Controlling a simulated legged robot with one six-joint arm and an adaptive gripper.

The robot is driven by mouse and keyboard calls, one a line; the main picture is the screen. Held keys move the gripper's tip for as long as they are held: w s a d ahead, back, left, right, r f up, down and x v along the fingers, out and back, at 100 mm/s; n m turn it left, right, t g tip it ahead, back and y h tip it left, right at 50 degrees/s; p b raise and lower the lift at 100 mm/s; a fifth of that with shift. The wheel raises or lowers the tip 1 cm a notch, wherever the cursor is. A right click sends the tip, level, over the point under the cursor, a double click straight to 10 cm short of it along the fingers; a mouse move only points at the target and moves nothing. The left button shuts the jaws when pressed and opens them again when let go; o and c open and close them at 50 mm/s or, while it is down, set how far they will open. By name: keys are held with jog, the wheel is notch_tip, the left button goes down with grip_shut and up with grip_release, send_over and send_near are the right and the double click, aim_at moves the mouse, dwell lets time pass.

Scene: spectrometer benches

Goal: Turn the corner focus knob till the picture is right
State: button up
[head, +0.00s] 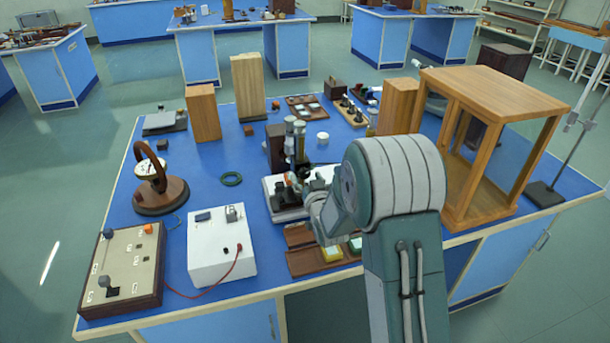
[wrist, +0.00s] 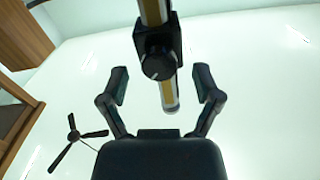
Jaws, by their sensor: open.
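In the wrist view my gripper (wrist: 160,85) is open, with its two fingers spread apart and nothing held between them. A black round knob (wrist: 158,64) on a dark block shows just beyond the fingertips, near the middle of the gap. The block sits on a brass and silver tube (wrist: 170,95) that runs up out of the picture. In the head view an instrument with upright tubes (head: 295,140) stands on the blue bench, just left of my arm. My arm hides part of it, and the gripper's fingers cannot be made out there.
A wooden open-frame case (head: 495,85) stands right of my arm. A white box (head: 220,250) and a control panel (head: 122,268) lie at the front left. A brown ring-shaped instrument (head: 158,185) stands behind them. Wooden blocks (head: 203,113) stand at the back.

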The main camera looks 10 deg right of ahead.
jog(key=shift+w, duration=0.7)
grip_shut()
